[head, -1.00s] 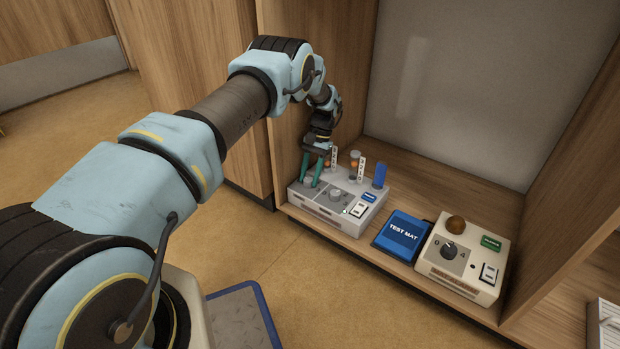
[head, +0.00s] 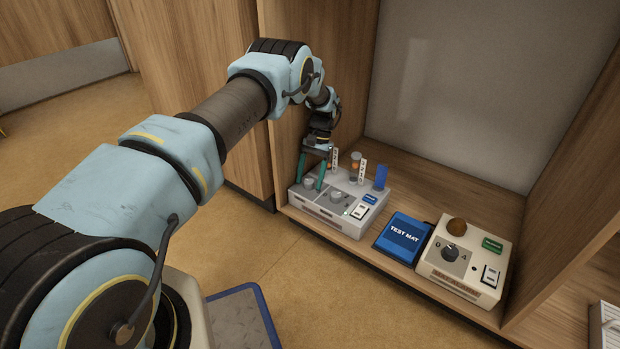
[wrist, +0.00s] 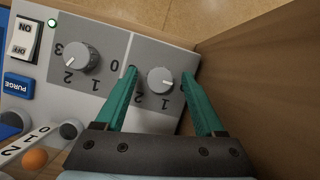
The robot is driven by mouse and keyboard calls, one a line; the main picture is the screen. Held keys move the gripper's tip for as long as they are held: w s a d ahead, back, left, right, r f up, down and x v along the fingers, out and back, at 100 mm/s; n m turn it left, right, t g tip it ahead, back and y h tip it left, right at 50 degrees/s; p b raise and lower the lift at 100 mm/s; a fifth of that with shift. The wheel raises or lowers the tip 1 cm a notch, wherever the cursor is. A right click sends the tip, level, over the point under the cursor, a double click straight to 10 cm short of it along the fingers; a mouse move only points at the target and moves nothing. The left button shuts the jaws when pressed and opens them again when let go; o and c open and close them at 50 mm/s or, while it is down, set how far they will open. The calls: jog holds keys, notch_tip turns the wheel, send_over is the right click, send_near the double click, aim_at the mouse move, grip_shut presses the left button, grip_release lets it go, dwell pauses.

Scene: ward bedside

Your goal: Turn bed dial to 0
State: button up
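A grey control box (head: 330,219) on the low shelf carries two round grey dials. The dial at its left end (head: 308,183) also shows in the wrist view (wrist: 160,80), with 1 and 2 printed around it and its white mark pointing right. The second dial (head: 336,196) has 0 to 3 around it in the wrist view (wrist: 81,56), its mark near 2. My gripper (head: 309,185) is open, its green fingers on either side of the left-end dial, with gaps visible in the wrist view (wrist: 159,73). I cannot read which dial is the bed dial.
The grey box has a lit green light (wrist: 52,23), an ON/OFF switch (wrist: 25,38) and a PURGE button (wrist: 18,82). Blue TEST MAT (head: 403,236) lies to its right. A cream box (head: 462,276) has another dial (head: 450,252). A wooden wall (wrist: 260,90) is close beside my gripper.

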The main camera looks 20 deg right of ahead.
jog(key=p+v, duration=0.2)
jog(key=v, duration=0.8)
jog(key=shift+r, duration=0.4)
jog(key=shift+d, duration=0.15)
